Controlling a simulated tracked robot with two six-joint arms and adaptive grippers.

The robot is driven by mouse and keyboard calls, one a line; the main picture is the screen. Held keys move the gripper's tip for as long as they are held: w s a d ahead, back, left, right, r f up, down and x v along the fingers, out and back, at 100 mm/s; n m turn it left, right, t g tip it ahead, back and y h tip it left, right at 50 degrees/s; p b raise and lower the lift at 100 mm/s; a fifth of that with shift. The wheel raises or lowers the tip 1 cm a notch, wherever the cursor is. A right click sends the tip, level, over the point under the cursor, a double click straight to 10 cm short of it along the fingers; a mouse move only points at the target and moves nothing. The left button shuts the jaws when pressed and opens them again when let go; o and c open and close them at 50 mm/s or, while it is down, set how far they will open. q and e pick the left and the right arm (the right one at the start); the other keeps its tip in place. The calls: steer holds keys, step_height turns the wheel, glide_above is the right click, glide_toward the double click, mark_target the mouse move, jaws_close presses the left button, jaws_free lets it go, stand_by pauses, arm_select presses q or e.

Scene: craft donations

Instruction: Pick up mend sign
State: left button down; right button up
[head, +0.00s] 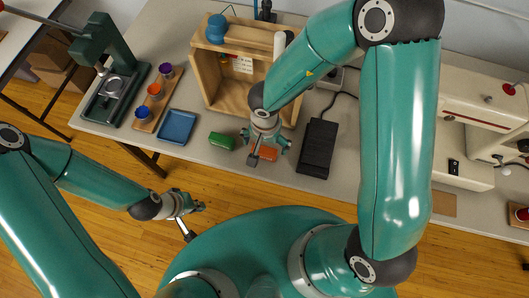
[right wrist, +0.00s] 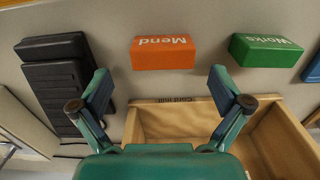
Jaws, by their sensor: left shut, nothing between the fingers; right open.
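The mend sign is an orange block with "Mend" on it (right wrist: 162,53). In the right wrist view it lies on the table, upside down to the camera, ahead of and between my fingers. In the head view it shows (head: 267,153) partly hidden behind my right gripper (head: 264,142). My right gripper is open and empty, and it also shows in the right wrist view (right wrist: 158,95); its fingers are apart from the sign. My left gripper (head: 195,207) is shut and empty, out over the floor in front of the table.
A green "Works" block (right wrist: 265,51) lies beside the mend sign. A black pedal (head: 319,146) is on its other side. A wooden box (head: 208,80) stands behind. A blue tray (head: 177,127) and a cup board (head: 146,124) are further left. Sewing machines occupy the right.

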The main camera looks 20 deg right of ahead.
mark_target(264, 151)
steer(key=f+b, duration=0.2)
steer(key=f, duration=0.1)
steer(key=f+b, duration=0.1)
steer(key=f, duration=0.1)
steer(key=shift+a+f, duration=0.15)
steer(key=shift+a, duration=0.15)
steer(key=shift+s, duration=0.1)
steer(key=c, duration=1.1)
